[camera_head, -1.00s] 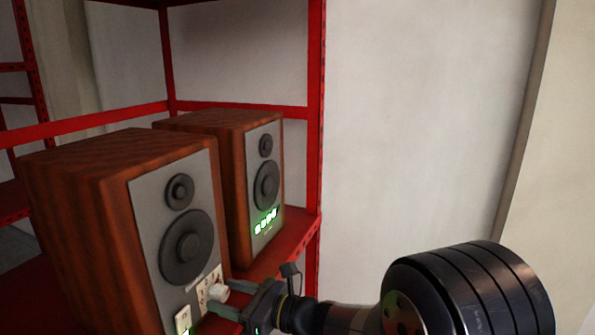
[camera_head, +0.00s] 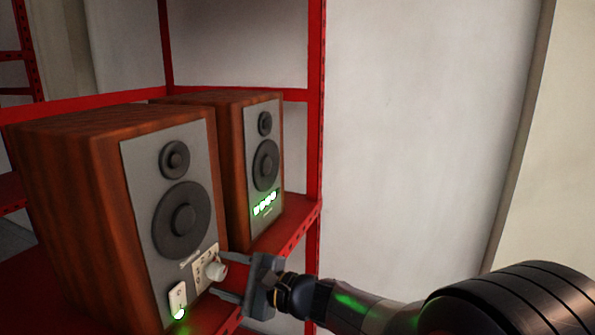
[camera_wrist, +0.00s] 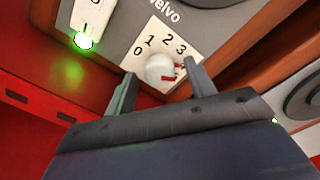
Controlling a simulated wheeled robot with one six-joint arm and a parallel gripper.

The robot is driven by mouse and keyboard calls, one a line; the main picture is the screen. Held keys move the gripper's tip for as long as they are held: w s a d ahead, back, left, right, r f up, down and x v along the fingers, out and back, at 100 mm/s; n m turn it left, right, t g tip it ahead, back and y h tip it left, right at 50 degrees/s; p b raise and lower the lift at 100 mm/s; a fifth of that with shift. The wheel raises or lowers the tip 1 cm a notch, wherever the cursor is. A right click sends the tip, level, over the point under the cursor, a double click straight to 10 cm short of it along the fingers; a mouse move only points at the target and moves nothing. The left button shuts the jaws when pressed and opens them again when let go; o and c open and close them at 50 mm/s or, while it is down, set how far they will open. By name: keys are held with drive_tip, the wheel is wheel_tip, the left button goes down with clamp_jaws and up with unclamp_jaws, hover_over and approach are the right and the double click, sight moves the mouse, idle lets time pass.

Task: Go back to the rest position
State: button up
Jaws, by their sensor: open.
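My gripper (camera_head: 224,276) is open, its two fingers pointing at the front of the near wooden speaker (camera_head: 70,185). A white round knob (camera_head: 217,271) sits on a pale dial plate low on that speaker's grey face. In the wrist view the knob (camera_wrist: 159,68) shows between and beyond my fingertips (camera_wrist: 160,74), with red marks on it and the numbers 0 to 3 around it. I cannot tell whether a finger touches it. A white switch (camera_head: 178,299) with a lit green end is left of the dial.
A second wooden speaker (camera_head: 234,170) with green-lit indicators stands behind on the same red shelf (camera_head: 285,235). A red upright post (camera_head: 316,130) rises right of the speakers, near my arm. The pale wall (camera_head: 420,140) to the right has clear space before it.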

drive_tip(key=n, duration=0.5)
idle(0.7)
